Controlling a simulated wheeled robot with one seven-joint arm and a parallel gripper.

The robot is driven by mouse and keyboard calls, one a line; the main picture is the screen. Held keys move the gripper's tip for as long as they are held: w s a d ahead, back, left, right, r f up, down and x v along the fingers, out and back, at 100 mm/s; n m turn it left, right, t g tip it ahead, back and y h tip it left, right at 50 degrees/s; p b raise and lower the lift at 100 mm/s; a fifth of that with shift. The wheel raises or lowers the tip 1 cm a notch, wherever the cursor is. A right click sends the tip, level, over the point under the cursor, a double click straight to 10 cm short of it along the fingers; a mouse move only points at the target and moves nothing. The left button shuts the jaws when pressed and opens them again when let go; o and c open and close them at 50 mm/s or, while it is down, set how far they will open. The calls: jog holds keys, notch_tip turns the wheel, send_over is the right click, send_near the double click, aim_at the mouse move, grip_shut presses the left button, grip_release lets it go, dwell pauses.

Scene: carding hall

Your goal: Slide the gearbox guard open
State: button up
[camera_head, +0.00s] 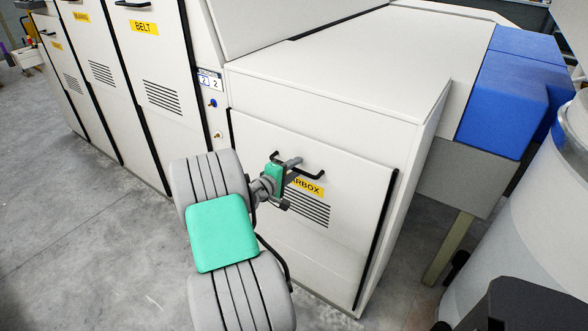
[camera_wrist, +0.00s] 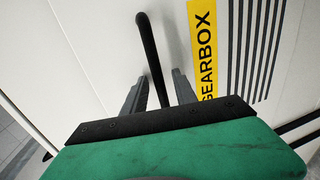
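The gearbox guard (camera_head: 345,215) is a white panel with a yellow GEARBOX label and black vent slots, on the front of the white housing; it appears closed. Its black bar handle (camera_head: 312,174) runs across the upper part of the panel. My gripper (camera_head: 292,163) is at the handle and hides part of it and of the label. In the wrist view, the handle (camera_wrist: 150,50) passes between the two grey fingers of my gripper (camera_wrist: 161,80). The fingers are apart, with a gap visible on both sides of the bar. The label (camera_wrist: 203,45) is beside the right finger.
A BELT panel (camera_head: 150,75) and other white panels stand to the left. A small switch plate (camera_head: 210,80) with knobs sits left of the guard. A blue cover (camera_head: 505,95) and a large pale drum (camera_head: 530,220) stand to the right. Grey floor (camera_head: 90,240) is clear at left.

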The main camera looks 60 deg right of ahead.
grip_shut()
dwell(1.2)
